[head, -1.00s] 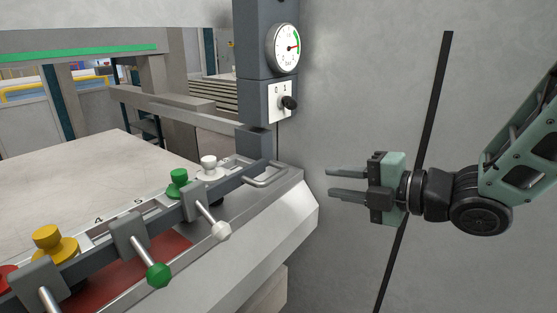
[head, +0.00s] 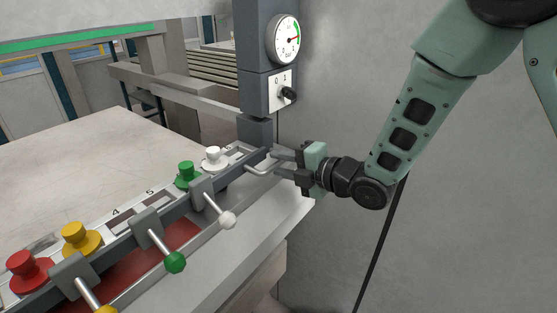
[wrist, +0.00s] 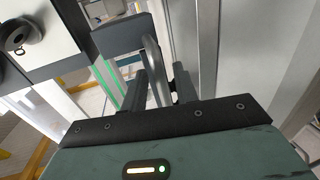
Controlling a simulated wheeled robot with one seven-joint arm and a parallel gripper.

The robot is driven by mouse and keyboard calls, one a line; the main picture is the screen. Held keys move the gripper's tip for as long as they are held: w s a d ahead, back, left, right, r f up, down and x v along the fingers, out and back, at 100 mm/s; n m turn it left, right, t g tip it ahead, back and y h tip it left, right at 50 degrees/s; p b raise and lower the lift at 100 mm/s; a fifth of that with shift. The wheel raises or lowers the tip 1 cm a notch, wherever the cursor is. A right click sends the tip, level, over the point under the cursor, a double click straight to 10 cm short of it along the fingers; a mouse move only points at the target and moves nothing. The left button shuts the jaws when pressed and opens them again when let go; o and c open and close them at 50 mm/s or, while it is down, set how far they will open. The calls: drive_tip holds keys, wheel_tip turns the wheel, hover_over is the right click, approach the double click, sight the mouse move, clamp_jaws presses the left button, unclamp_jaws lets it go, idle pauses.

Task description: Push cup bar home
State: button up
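The cup bar (head: 125,231) is a long dark grey bar along the front edge of the machine bed, running from lower left to upper right in the head view. In the wrist view the handle (wrist: 154,64) stands between the open fingers (wrist: 160,86). I cannot tell whether a finger touches it. Red (head: 28,272), yellow (head: 80,239), green (head: 187,174) and white (head: 214,158) cups line the bar.
Clamp levers with white (head: 228,220), green (head: 175,262) and yellow (head: 106,311) knobs jut out in front of the bar. A dark column with a gauge (head: 287,39) and rotary switch (head: 287,94) rises behind the handle.

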drive_tip(key=shift+w+a+f, duration=0.15)
drive_tip(key=shift+w+a, duration=0.25)
drive_tip(key=shift+a, duration=0.1)
